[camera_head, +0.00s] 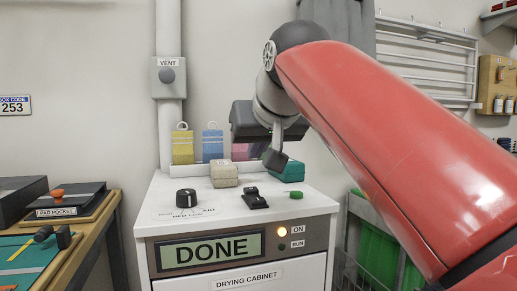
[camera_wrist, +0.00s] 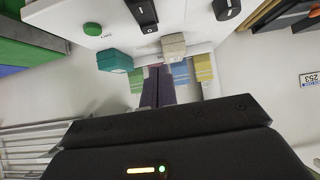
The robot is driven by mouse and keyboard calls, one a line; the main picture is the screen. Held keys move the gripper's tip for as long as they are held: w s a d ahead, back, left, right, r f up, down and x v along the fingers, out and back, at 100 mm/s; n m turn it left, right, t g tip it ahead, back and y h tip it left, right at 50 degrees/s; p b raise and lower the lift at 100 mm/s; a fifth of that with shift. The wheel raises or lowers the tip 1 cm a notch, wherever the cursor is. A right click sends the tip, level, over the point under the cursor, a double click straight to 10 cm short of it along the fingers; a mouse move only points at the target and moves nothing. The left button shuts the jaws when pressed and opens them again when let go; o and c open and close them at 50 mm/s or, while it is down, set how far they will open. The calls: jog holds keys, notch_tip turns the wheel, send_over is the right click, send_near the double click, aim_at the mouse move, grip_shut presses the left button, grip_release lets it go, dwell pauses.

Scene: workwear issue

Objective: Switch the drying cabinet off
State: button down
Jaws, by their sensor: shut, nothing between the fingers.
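The white drying cabinet (camera_head: 320,203) stands in front of me; its display (camera_head: 212,250) reads DONE. On top are a black rocker switch (camera_head: 255,200), a black dial (camera_head: 186,198) and a green button (camera_head: 295,195). The rocker also shows in the wrist view (camera_wrist: 142,14), beside the green button (camera_wrist: 92,29). My gripper (camera_head: 275,160) is shut and empty, above the back of the cabinet top, behind the rocker and apart from it. Its fingers show in the wrist view (camera_wrist: 157,88).
A beige block (camera_head: 224,174) and a teal block (camera_head: 288,172) sit at the back of the cabinet top, near my gripper. Coloured tags (camera_head: 183,146) stand behind. A wooden bench (camera_head: 92,232) is at left; a green bin (camera_head: 385,245) is at right.

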aim_at(246, 189)
jog(key=x, duration=0.6)
jog(key=shift+b, duration=0.3)
notch_tip(246, 189, down, 3)
jog(key=shift+w+r+b, duration=0.1)
jog(key=shift+r+b, duration=0.1)
jog(key=shift+b, duration=0.3)
jog(key=shift+w+f, duration=0.1)
jog(key=shift+f, duration=0.55)
jog(key=shift+w+r+p, duration=0.1)
jog(key=shift+w+p, duration=0.05)
jog(key=shift+p, duration=0.4)
jog(key=shift+g+p, duration=0.4)
jog(key=shift+p, duration=0.25)
jog(key=shift+f+b, duration=0.35)
jog(key=shift+w+a, duration=0.1)
